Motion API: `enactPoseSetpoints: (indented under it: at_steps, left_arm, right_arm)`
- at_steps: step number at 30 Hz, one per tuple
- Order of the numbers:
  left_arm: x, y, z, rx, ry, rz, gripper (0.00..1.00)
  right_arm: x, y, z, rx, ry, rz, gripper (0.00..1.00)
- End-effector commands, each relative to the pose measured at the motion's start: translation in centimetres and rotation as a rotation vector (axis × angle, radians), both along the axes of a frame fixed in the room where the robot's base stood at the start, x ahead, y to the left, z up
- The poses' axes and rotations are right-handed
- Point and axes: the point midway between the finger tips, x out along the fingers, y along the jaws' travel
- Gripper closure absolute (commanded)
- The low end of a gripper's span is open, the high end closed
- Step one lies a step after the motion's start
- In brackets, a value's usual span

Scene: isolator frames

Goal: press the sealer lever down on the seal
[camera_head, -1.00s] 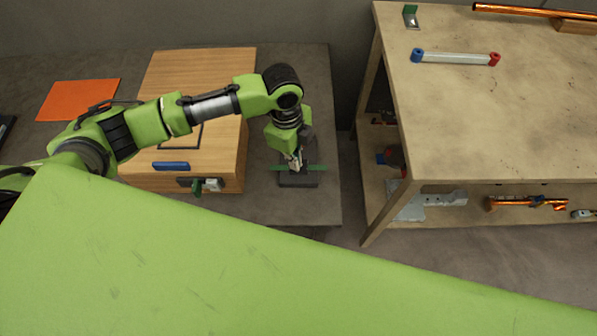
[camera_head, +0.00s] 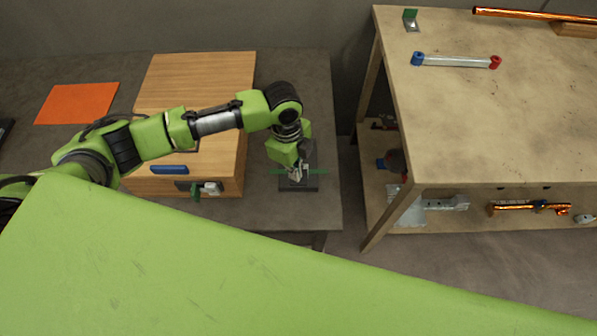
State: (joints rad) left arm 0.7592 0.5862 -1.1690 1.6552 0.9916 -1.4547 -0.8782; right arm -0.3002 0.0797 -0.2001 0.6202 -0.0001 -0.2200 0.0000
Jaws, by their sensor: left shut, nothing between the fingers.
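The sealer (camera_head: 300,186) is a small dark grey device on the dark bench, right of the wooden box. The lever is mostly hidden by the gripper and wrist. My right gripper is not in view.
The wooden box (camera_head: 200,80) with a blue handle (camera_head: 169,170) and a small green and grey fitting (camera_head: 207,188) stands left of the sealer. An orange sheet (camera_head: 77,103) lies farther left. A wooden workbench (camera_head: 480,110) stands to the right across a gap.

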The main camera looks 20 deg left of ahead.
Motion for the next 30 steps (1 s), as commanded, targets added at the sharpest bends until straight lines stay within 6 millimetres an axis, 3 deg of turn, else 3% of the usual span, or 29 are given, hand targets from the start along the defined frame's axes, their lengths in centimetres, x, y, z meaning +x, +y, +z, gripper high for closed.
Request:
enactPoseSetpoints:
  at_steps: [7, 19, 30]
  left_arm:
    - [0.6, 3.0, 1.1, 0.009, 0.002, 0.006, 1.0]
    - [0.8, 3.0, 1.6, 0.005, -0.002, 0.003, 1.0]
    - [1.0, 3.8, 8.8, 0.004, -0.004, 0.003, 1.0]
  right_arm:
    - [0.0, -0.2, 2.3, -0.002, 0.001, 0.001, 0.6]
    - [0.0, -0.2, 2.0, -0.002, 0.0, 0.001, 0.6]
    - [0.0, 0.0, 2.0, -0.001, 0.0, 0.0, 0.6]
